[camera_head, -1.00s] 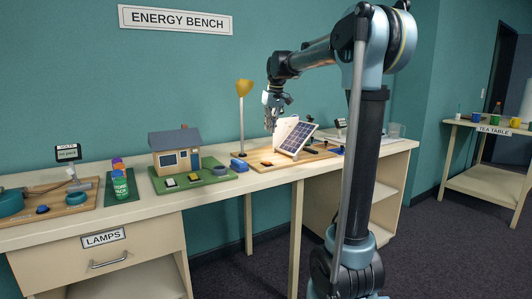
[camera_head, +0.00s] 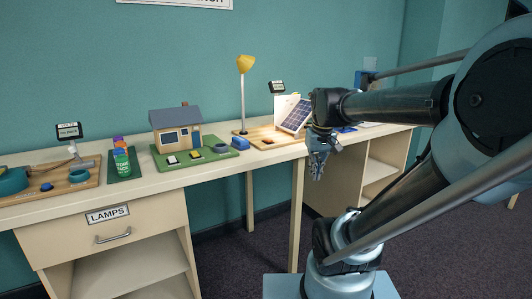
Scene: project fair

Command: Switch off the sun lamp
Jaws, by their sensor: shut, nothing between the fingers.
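The sun lamp (camera_head: 244,64) has a yellow shade on a thin pale post and stands at the back of a wooden board (camera_head: 240,135) on the bench. Its shade does not show clearly whether it is lit. A solar panel (camera_head: 295,115) stands tilted on the board, right of the lamp. My gripper (camera_head: 317,176) is shut and empty, pointing down in front of the bench's front edge, right of the board. My wrist hides part of the panel.
A green can (camera_head: 122,162) and a meter (camera_head: 69,131) are further left. A LAMPS drawer (camera_head: 110,235) is below.

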